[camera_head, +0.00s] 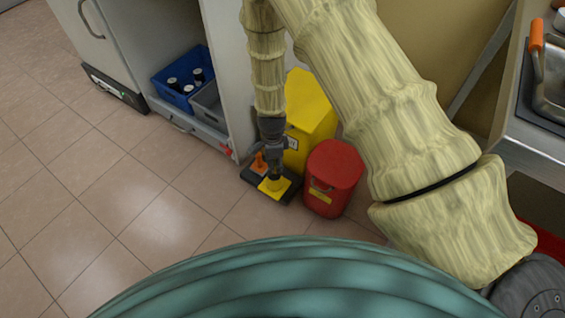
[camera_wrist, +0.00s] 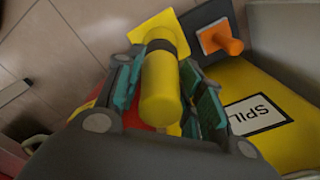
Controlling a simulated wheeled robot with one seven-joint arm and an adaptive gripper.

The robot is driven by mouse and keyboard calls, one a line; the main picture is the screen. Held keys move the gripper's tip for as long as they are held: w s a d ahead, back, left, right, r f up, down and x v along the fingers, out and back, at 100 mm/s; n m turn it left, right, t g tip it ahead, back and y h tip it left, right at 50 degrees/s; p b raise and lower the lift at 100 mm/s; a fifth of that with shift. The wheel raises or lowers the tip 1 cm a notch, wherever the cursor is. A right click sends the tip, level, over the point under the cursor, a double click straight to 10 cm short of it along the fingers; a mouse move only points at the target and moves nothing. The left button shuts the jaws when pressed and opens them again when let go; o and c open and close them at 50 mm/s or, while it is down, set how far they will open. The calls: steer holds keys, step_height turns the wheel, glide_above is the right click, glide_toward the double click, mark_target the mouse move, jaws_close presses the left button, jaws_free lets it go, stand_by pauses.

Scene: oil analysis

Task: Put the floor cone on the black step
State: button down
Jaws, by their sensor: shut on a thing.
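The yellow floor cone (camera_wrist: 160,95), with a black band and a square yellow base, is between the fingers of my gripper (camera_wrist: 168,88) in the wrist view. In the head view my gripper (camera_head: 272,172) points down, shut on the cone, whose yellow base (camera_head: 273,188) shows below the fingers. The base appears over the front part of the low black step (camera_head: 289,196). I cannot tell whether it touches the step. The black step (camera_wrist: 208,16) also shows beside the cone in the wrist view.
An orange cone (camera_head: 259,163) stands on the step's left part, close to the yellow one. A yellow spill bin (camera_head: 310,105) is behind, and a red bin (camera_head: 333,180) is close on the right. A cabinet holds a blue crate (camera_head: 184,78). The tiled floor at left is clear.

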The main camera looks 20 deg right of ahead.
steer(key=w+d+f+b, duration=0.3)
steer(key=d+f, duration=0.1)
stand_by(0.8)
steer(key=c, duration=1.2)
jaws_free()
steer(key=shift+f, duration=0.1)
step_height(320, 180, up, 8)
steer(key=p, duration=0.3)
steer(key=shift+f, duration=0.15)
